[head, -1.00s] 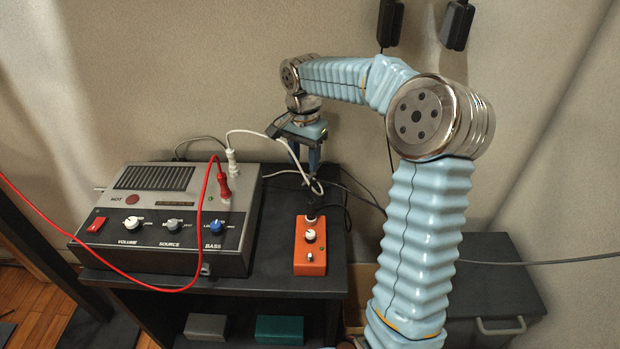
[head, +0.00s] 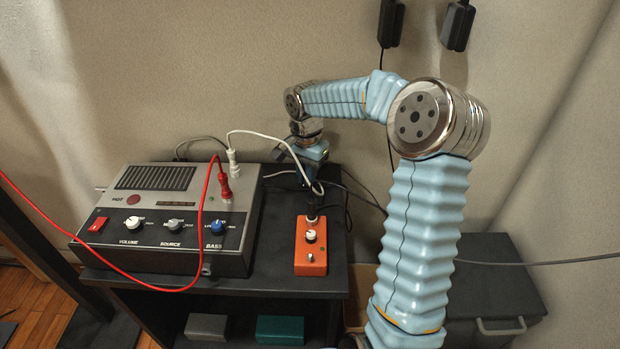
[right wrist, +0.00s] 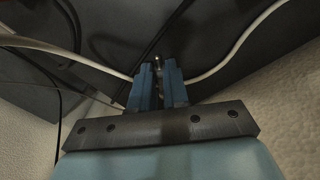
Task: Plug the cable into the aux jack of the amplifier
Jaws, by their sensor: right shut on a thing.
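The grey amplifier (head: 190,205) stands on the dark shelf. It has knobs, a red switch and labels such as VOLUME and BASS; I cannot pick out a label for the aux jack. A red plug (head: 225,186) and a white plug (head: 232,163) stand upright in its top. My right gripper (head: 309,184) is low behind the orange pedal, right of the amplifier. In the right wrist view its blue fingers (right wrist: 158,78) are shut on a thin dark plug (right wrist: 158,68) with a bright tip. A white cable (right wrist: 232,52) runs past them. My left gripper is not in view.
The orange pedal (head: 311,258) sits right of the amplifier, with a black plug at its back end. A red cable (head: 110,268) loops across the amplifier's front. Dark cables lie behind the pedal, near the wall (head: 200,70). A dark cabinet (head: 495,275) stands at right.

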